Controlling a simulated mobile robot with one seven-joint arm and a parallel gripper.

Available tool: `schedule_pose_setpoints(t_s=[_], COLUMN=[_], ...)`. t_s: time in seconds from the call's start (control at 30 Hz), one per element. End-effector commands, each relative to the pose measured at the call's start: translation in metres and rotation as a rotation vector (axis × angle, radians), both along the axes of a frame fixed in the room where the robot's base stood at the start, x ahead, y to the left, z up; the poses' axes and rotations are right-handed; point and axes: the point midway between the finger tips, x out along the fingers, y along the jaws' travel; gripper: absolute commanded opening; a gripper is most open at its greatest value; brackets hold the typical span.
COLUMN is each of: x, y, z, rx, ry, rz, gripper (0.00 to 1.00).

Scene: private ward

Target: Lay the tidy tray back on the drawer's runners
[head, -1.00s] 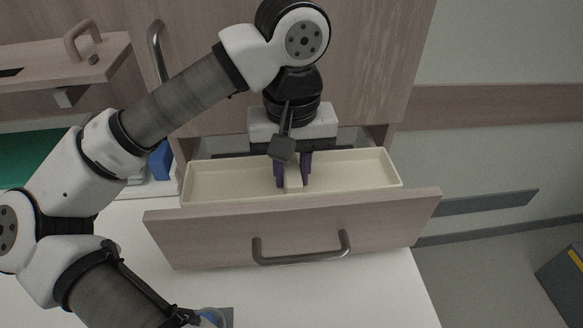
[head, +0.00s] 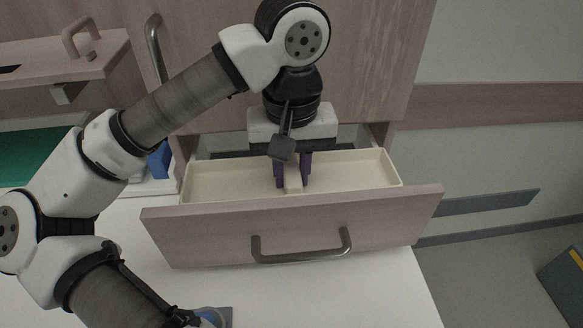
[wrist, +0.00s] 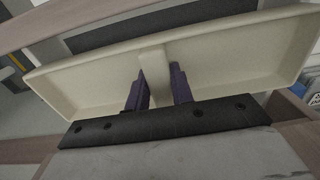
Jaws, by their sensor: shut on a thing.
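The tidy tray (head: 349,173) is a shallow cream tray with a raised grip or divider in its middle. It sits within the open drawer (head: 292,232), close behind the wooden front with its grey bar handle. My gripper (head: 292,183) points down into the tray, its purple fingers shut on the middle piece. In the wrist view the tray (wrist: 225,62) spans the picture, with the fingers (wrist: 158,88) on either side of its middle piece. Whether the tray rests on the runners cannot be told; they are hidden.
A wooden cabinet front (head: 370,50) rises behind the drawer. At the left another open wooden drawer (head: 65,60) stands out, with a blue object (head: 160,160) and a green surface below. A white surface lies under the drawer.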

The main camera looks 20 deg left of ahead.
Motion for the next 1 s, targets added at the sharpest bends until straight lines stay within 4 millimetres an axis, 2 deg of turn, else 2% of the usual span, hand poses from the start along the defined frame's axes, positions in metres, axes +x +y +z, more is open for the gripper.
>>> schedule_pose_setpoints(t_s=[0.17, 0.2, 0.37, 0.77, 1.0], x=[0.000, 0.000, 0.000, 0.000, 0.000], y=[0.000, 0.000, 0.000, 0.000, 0.000], z=[-0.003, -0.002, -0.002, 0.004, 0.035], rx=[0.000, 0.000, 0.000, 0.000, 0.000], ry=[0.000, 0.000, 0.000, 0.000, -0.001], rz=[0.000, 0.000, 0.000, 0.000, 0.000], gripper=[0.00, 0.28, 0.48, 0.48, 0.48])
